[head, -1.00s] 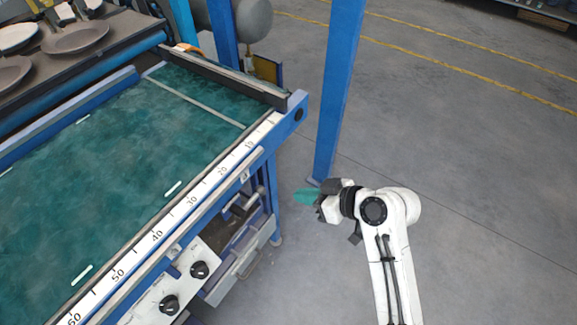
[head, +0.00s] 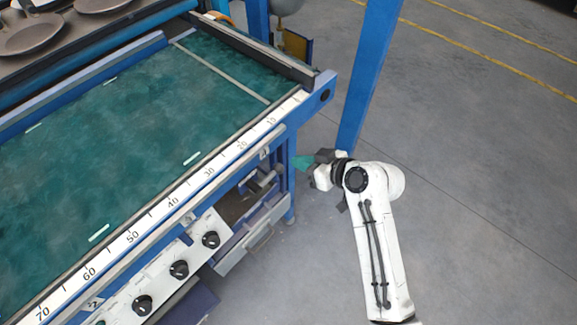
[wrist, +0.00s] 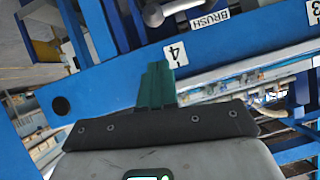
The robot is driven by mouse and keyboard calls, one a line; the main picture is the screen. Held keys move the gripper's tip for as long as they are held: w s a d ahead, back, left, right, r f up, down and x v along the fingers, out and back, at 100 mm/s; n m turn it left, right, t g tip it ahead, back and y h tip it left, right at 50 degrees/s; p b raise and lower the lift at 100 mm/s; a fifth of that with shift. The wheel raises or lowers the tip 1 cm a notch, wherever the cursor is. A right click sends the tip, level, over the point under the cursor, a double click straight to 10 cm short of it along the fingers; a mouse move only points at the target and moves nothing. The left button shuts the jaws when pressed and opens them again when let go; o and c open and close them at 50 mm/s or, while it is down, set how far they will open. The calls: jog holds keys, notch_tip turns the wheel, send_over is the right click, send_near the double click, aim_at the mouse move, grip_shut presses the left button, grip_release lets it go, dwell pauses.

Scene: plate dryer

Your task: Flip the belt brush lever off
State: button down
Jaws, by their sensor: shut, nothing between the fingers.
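In the wrist view, the grey rounded end of a lever (wrist: 153,14) shows at the top edge, beside a white label reading BRUSH (wrist: 209,20). The rest of the lever runs along the blue frame and out of the picture, so its full position cannot be told. My gripper (wrist: 156,85) has its green fingers together and empty, pointing at the blue frame below the lever and apart from it. In the head view my gripper (head: 302,162) is beside the machine's near right corner. I cannot make out the brush lever there.
The green belt (head: 130,110) has a numbered scale along its near edge. A control panel with black knobs (head: 179,269) and a drawer (head: 250,240) sit below it. A blue post (head: 368,75) stands behind my gripper. Open floor (head: 480,200) lies to the right.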

aim_at(278, 165)
jog(key=w+a+f, duration=0.1)
jog(key=a+f, duration=0.2)
jog(key=f, duration=0.2)
jog(key=shift+w+a, duration=0.3)
jog(key=shift+w, duration=0.05)
jog(key=shift+f+b, duration=0.2)
jog(key=shift+b, duration=0.1)
